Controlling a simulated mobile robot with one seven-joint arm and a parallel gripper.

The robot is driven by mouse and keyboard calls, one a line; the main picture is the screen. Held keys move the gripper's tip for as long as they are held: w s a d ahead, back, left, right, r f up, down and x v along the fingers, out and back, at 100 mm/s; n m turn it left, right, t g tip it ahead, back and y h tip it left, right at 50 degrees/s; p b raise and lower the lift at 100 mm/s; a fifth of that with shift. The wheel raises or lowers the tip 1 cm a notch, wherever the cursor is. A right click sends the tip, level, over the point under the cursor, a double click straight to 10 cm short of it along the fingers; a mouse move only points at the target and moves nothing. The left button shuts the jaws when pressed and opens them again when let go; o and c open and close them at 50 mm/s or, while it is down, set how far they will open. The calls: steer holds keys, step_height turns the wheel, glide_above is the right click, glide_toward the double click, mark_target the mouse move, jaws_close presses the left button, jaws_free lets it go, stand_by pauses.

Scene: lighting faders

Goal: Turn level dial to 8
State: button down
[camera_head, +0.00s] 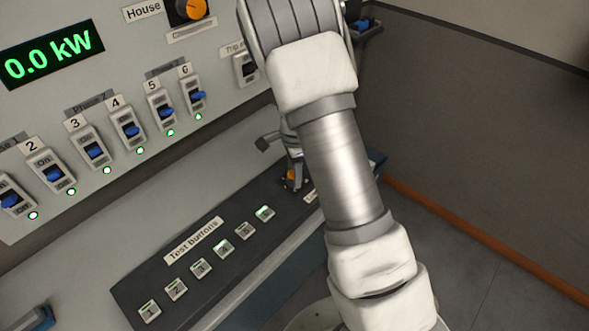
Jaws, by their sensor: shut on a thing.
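An orange dial (290,175) sits at the right end of the dark lower panel, mostly hidden by my gripper. A white label (311,196) beside it is cut off by my arm, so I cannot read it or the dial's setting. My gripper (295,183) comes down on this dial from above and is shut on it. The fingertips are small and partly covered here.
Several numbered test buttons (200,268) run along the lower panel, left of the dial. Above are several blue breaker switches (95,152), a green "0.0 kW" display (52,55) and an orange House dial (190,9). Open floor (470,255) lies right.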

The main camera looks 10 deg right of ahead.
steer(key=shift+m, duration=0.6)
steer(key=shift+c, duration=1.4)
jaws_free()
step_height(320, 180, up, 17)
steer(key=p, duration=0.2)
steer(key=shift+r, duration=0.2)
